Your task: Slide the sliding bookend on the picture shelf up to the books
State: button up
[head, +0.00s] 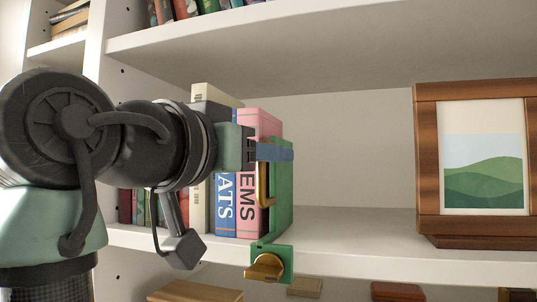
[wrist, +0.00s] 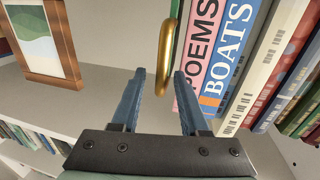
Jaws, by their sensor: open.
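The sliding bookend (head: 283,190) is a green upright plate on the picture shelf (head: 340,232), with a brass handle (head: 262,186) on its front. A green foot with a brass knob (head: 268,265) hangs over the shelf's front edge. The books stand just left of the bookend; nearest is the pink POEMS book (head: 262,125), then the blue BOATS book (head: 227,205). I cannot tell whether plate and pink book touch. My gripper (head: 284,152) is open at the handle. In the wrist view, the brass handle (wrist: 168,38) shows between the open fingertips (wrist: 160,75).
A wood-framed landscape picture (head: 485,160) stands on the shelf at the right, with bare shelf between it and the bookend. Another shelf (head: 330,30) runs above. Several objects lie below the shelf, including a wooden-looking block (head: 195,291).

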jog(key=shift+s+a, duration=0.1)
jog(key=shift+s, duration=0.1)
jog(key=shift+c, duration=1.3)
grip_shut()
